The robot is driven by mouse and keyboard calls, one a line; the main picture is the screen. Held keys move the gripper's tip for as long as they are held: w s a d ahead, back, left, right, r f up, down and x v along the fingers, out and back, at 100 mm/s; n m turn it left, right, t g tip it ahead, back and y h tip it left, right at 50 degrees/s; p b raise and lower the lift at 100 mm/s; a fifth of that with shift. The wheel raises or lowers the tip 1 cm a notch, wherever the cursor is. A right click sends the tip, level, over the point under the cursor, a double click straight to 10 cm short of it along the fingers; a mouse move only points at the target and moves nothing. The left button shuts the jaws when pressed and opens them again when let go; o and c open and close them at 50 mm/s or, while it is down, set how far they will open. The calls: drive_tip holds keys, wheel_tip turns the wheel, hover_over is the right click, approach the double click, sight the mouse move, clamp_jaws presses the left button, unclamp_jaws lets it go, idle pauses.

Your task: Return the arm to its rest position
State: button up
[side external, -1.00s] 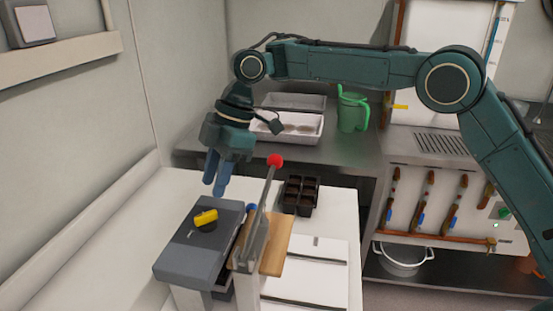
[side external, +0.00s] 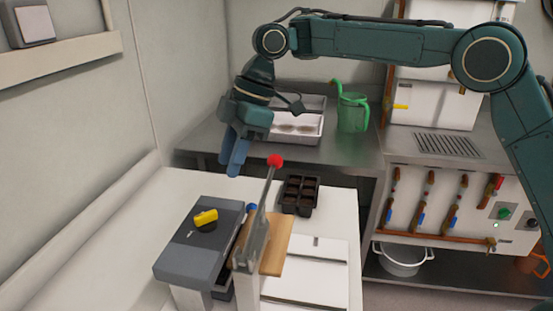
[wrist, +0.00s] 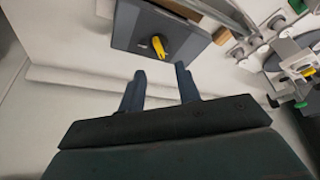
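My gripper (side external: 233,167) hangs in the air above the back of the white table, behind and above a grey box with a yellow knob. In the wrist view its two blue-grey fingers (wrist: 160,74) stand apart with nothing between them. The grey box (side external: 185,265) sits at the front of the table, and its yellow knob (side external: 206,216) is on top. The box (wrist: 127,29) and the yellow knob (wrist: 159,46) also show beyond the fingers in the wrist view, clear of them.
A lever with a red ball (side external: 275,160) rises beside the grey box, near the gripper. A dark pot tray (side external: 300,194) is on the white table. A white tray (side external: 313,139) and a green jug (side external: 352,113) stand on the steel bench behind. The left wall is close.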

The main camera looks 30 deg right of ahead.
drive_tip(key=s+d+r+m+t+h, duration=0.1)
drive_tip(key=s+d+r+m+t, duration=0.1)
drive_tip(key=s+d+r+m, duration=0.4)
drive_tip(key=s+d+r+m+t, duration=0.1)
drive_tip(key=s+d+r+m, duration=0.1)
drive_tip(key=s+d, duration=0.6)
drive_tip(key=s+d+f+m+h, duration=0.1)
drive_tip(key=s+d+f+m, duration=0.1)
drive_tip(key=s, duration=0.4)
drive_tip(key=s+d+f+m+t+h, duration=0.1)
drive_tip(key=s+d+f+m, duration=0.2)
drive_tip(key=s+d, duration=0.3)
drive_tip(key=s+d+f+m+t+h, duration=0.1)
drive_tip(key=s+d+f+m, duration=0.2)
drive_tip(key=s+d, duration=0.3)
drive_tip(key=shift+m+h, duration=0.3)
drive_tip(key=shift+f, duration=0.1)
